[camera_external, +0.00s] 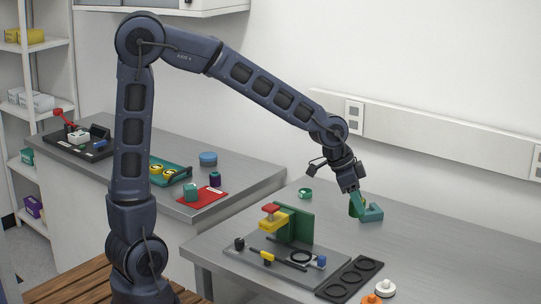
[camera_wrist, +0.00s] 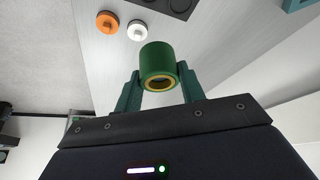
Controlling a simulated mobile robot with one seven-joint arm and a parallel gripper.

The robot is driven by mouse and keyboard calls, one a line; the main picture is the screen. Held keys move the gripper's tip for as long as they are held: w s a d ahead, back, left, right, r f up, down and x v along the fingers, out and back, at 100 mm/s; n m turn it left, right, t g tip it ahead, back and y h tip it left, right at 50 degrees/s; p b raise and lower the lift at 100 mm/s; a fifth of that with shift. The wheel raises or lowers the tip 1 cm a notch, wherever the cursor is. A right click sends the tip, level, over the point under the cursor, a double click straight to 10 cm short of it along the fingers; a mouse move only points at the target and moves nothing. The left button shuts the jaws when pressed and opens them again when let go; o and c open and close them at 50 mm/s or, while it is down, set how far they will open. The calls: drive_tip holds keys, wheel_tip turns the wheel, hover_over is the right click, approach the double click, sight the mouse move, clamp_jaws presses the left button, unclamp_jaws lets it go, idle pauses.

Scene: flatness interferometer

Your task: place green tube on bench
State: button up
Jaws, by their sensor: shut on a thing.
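My gripper (camera_external: 355,203) points down over the right part of the grey bench (camera_external: 450,240), beside a teal block. In the wrist view, its two green fingers (camera_wrist: 158,82) are shut on the green tube (camera_wrist: 157,58), a short cylinder with a yellow-lined bore facing the camera. In the external view the tube is hard to tell apart from the green fingers and the teal block. I cannot tell whether the tube touches the bench.
The teal block (camera_external: 373,213) stands just right of the gripper. A small green ring-shaped part (camera_external: 305,194) lies to its left. A fixture with a green upright (camera_external: 300,222), a black tray (camera_external: 349,279), and white (camera_external: 385,288) and orange knobs are nearer the front. The bench's right side is clear.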

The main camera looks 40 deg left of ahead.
drive_tip(key=w+a+n+t+y, duration=0.25)
drive_tip(key=w+a+n, duration=0.65)
drive_tip(key=w+a, duration=1.8)
drive_tip(key=n+g+y, duration=0.1)
drive_tip(key=n+y, duration=0.3)
drive_tip(key=n, duration=0.5)
hover_over(253, 172)
drive_tip(key=s, duration=0.1)
drive_tip(key=f, duration=2)
drive_tip(key=shift+s+d+f, duration=0.15)
drive_tip(key=shift+d+f, duration=0.25)
drive_tip(key=shift+f, duration=0.15)
drive_tip(key=o, duration=1)
